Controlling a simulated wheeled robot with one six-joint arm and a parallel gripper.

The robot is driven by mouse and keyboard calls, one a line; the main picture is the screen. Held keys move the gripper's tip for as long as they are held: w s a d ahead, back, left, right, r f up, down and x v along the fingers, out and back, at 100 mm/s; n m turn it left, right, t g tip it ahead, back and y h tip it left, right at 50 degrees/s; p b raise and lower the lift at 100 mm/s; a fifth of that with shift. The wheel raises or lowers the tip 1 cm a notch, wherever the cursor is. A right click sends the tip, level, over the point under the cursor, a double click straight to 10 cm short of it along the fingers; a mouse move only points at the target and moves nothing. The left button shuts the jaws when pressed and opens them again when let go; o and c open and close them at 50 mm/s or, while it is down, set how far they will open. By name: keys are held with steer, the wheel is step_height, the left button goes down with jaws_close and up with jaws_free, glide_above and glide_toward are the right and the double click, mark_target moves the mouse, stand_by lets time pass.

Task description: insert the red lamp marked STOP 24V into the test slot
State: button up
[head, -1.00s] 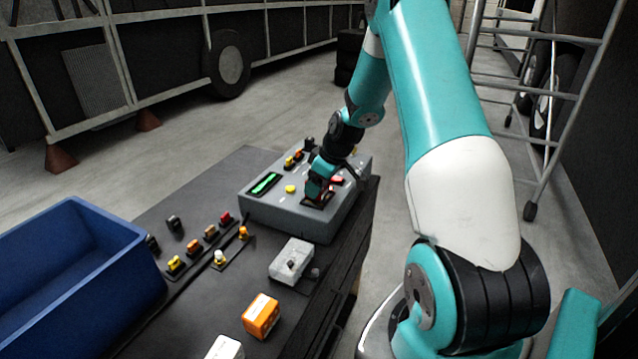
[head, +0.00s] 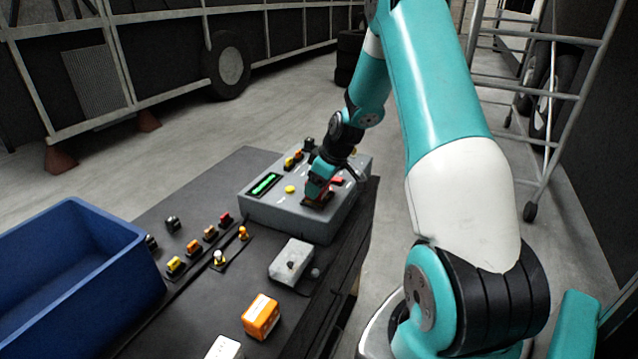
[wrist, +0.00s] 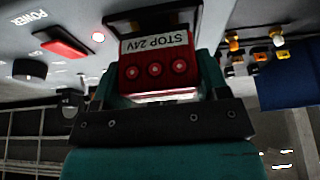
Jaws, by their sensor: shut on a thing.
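The red lamp (wrist: 157,78) marked STOP 24V is held between the jaws of my gripper (wrist: 160,85) in the wrist view. Its white label and several round lenses face the camera. Its far end meets a dark opening (wrist: 150,20), apparently the test slot, on the grey panel; how deep it sits is hidden. In the head view my gripper (head: 319,192) is low over the right front of the grey test box (head: 285,222). Only a reddish bit of the lamp shows there, and the slot is mostly covered.
Several small lamps, a blue bin (head: 75,260), an orange box (head: 261,316) and a light grey box (head: 291,261) share the bench.

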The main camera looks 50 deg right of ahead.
steer(key=shift+f+b, duration=0.5)
steer(key=shift+f, duration=0.1)
stand_by(0.3)
steer(key=o, duration=0.7)
steer(key=shift+r, duration=0.1)
steer(key=p+v, duration=0.6)
steer(key=v, duration=0.5)
steer(key=shift+p, duration=0.4)
